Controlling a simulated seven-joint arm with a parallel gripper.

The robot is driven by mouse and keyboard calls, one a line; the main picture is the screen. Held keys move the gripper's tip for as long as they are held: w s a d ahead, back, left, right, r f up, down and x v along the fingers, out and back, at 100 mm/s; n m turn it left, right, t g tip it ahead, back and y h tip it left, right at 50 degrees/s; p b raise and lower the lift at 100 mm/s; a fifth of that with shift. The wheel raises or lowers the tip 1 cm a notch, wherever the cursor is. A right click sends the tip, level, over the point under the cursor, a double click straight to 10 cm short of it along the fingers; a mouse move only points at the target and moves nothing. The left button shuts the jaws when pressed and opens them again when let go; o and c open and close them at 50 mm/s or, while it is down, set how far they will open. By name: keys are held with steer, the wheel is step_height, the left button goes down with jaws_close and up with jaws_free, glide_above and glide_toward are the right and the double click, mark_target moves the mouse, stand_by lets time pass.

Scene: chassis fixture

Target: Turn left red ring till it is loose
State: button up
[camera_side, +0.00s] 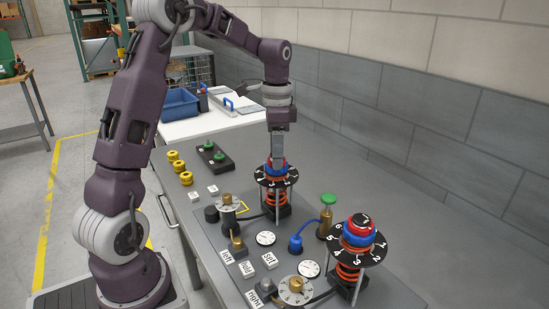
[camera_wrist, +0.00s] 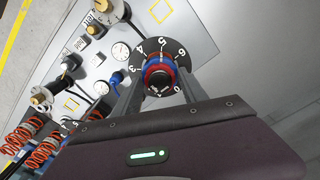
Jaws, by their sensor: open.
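The left red ring (camera_side: 268,164) is on the farther dial post, under my gripper (camera_side: 279,160). In the wrist view the red ring (camera_wrist: 155,72) shows with a blue ring (camera_wrist: 157,62) around a black cap (camera_wrist: 160,82), over a black numbered dial (camera_wrist: 137,54). My gripper (camera_wrist: 160,88) is open, its two fingers on either side of the ring stack. I cannot tell whether the fingers touch the red ring. The fingers partly hide the stack in the side view. A second post at right has its own red ring (camera_side: 357,229) and blue ring (camera_side: 357,240).
Close by on the grey panel stand a brass post with a green top (camera_side: 328,201), a blue plug (camera_side: 296,244) and white gauges (camera_side: 266,238). Several yellow pieces (camera_side: 179,166) and a black block with green knobs (camera_side: 212,157) lie left. A wall (camera_side: 420,110) runs behind.

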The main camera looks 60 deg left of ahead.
steer(key=m, duration=0.5)
steer(key=shift+m, duration=0.4)
steer(key=m, duration=0.3)
steer(key=shift+m, duration=0.4)
steer(key=m, duration=0.7)
steer(key=shift+m, duration=0.4)
jaws_close()
steer(key=n, duration=1.7)
jaws_free()
